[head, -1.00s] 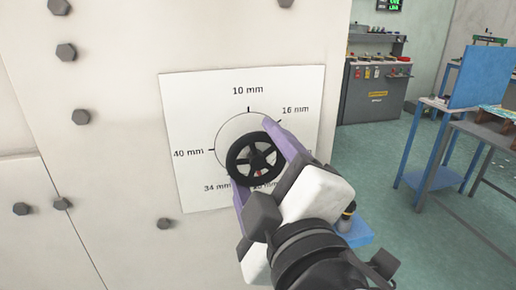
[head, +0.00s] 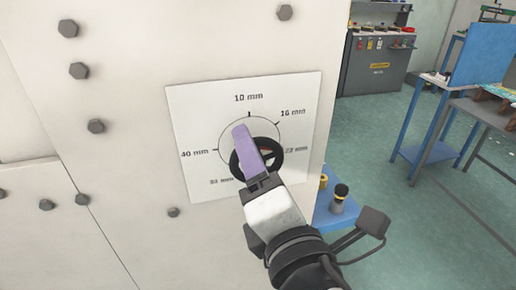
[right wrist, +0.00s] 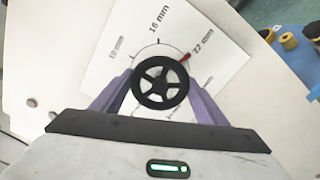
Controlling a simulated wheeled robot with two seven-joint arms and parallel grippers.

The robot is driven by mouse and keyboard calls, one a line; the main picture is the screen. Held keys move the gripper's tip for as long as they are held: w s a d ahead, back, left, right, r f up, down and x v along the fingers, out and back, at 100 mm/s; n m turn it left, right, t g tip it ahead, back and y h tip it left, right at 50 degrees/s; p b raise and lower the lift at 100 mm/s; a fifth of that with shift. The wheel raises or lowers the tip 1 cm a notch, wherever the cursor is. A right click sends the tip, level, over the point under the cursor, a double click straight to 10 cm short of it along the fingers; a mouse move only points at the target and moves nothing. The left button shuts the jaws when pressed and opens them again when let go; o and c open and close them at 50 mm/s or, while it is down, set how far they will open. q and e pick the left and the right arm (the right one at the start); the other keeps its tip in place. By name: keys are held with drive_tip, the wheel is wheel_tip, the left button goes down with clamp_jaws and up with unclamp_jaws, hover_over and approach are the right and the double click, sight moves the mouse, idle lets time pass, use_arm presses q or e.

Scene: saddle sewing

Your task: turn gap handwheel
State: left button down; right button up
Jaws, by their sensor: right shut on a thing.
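The black five-spoked handwheel (head: 271,158) sits in front of a white dial plate (head: 190,110) on the pale machine panel. It also shows in the right wrist view (right wrist: 160,101). The plate carries a circle with ticks and labels, including 10, 16, 22 and 40 mm. My right gripper (head: 248,143) is shut on the handwheel, with one purple finger on each side of the rim in the right wrist view (right wrist: 161,86). A red mark (right wrist: 185,58) shows beside the 22 mm label there. In the head view the near finger covers part of the wheel. My left gripper is out of view.
Large bolts (head: 79,71) stick out of the panel. A blue ledge (head: 323,212) with a black and yellow item (head: 340,193) is right of the panel edge. A blue-legged table (head: 430,155) and a grey cabinet (head: 375,72) stand farther back.

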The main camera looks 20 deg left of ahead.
drive_tip(key=n+p, duration=0.1)
drive_tip(key=n, duration=0.4)
drive_tip(key=shift+n, duration=0.3)
drive_tip(key=n, duration=0.5)
drive_tip(key=shift+n, duration=0.3)
drive_tip(key=o, duration=1)
drive_tip(key=shift+o, duration=0.2)
